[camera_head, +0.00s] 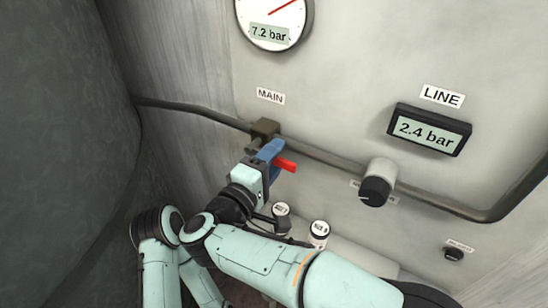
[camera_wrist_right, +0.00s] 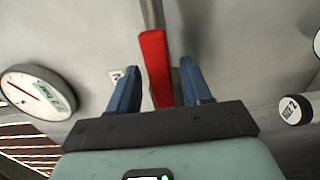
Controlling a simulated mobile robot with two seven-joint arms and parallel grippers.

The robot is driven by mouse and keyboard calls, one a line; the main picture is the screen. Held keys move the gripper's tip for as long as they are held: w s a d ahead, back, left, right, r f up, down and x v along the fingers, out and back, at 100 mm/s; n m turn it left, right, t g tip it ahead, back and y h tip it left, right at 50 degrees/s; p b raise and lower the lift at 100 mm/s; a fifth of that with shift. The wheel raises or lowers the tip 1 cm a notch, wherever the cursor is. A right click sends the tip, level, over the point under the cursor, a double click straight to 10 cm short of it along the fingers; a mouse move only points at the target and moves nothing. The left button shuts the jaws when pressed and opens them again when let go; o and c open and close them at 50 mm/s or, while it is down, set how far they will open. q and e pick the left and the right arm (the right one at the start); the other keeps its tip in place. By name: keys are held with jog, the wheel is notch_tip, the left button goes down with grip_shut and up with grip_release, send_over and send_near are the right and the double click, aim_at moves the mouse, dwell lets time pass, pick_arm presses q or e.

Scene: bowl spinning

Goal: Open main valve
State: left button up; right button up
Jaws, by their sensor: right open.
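The main valve has a dark brass body (camera_head: 265,128) on the pipe below the MAIN label, and a red lever handle (camera_head: 286,165). My right gripper (camera_head: 271,152), with blue fingers, is at the handle just below the valve body. In the right wrist view the red handle (camera_wrist_right: 155,62) stands between the two open fingers of my right gripper (camera_wrist_right: 160,66), with gaps on both sides. The fingers hide part of the handle in the head view. My left gripper is not in view.
A round gauge (camera_head: 274,20) reads 7.2 bar above. The LINE display (camera_head: 429,130) reads 2.4 bar. Two white-capped fittings (camera_head: 319,230) stand below. A dark curved wall (camera_head: 60,130) is at left.

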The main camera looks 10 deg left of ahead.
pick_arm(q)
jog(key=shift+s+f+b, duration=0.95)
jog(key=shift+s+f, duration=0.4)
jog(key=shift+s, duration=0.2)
pick_arm(e)
jog(key=v, duration=1.3)
jog(key=shift+s, duration=0.1)
